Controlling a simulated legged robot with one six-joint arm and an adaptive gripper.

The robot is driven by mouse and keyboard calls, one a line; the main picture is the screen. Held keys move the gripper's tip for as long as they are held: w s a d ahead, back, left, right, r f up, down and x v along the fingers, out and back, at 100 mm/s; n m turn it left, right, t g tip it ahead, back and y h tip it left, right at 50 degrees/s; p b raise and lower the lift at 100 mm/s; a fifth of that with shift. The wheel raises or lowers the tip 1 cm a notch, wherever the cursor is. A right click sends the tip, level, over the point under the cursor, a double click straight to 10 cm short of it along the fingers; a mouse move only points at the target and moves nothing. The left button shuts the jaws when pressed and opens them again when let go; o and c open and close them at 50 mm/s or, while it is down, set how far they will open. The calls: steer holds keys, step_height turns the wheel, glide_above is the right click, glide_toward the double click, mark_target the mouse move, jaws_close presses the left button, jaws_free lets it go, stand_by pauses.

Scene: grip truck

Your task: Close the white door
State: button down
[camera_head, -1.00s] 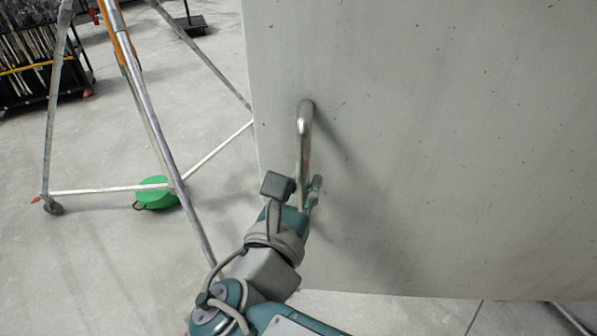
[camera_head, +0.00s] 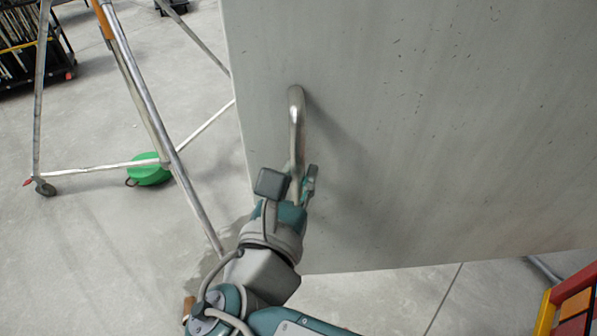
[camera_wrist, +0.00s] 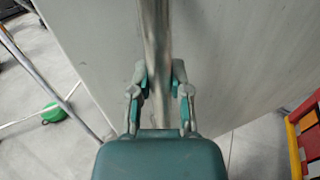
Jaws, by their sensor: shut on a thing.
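The white door (camera_head: 430,130) is a large pale, speckled panel that fills the upper right of the head view. It also fills much of the wrist view (camera_wrist: 240,60). A metal bar handle (camera_head: 296,120) stands out from the door near its left edge. My gripper (camera_head: 302,185) is at the lower part of the handle. In the wrist view my gripper's two fingers (camera_wrist: 160,85) are on either side of the handle (camera_wrist: 156,40), shut on it. The lower end of the handle is hidden by my gripper. The door frame is not in view.
A metal scaffold frame (camera_head: 150,100) on wheels stands left of the door. A green round object (camera_head: 148,170) lies on the floor by it. A red and yellow rack (camera_head: 572,303) shows at lower right. A dark rack (camera_head: 30,50) is at far left. Concrete floor lies between.

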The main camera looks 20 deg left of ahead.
mark_target(292, 117)
steer(key=c, duration=0.6)
jaws_free()
steer(key=shift+s+a+r, duration=0.1)
steer(key=shift+r, duration=0.05)
steer(key=shift+o, duration=0.2)
steer(key=shift+a, duration=0.1)
step_height(292, 117, up, 10)
steer(key=shift+f, duration=0.15)
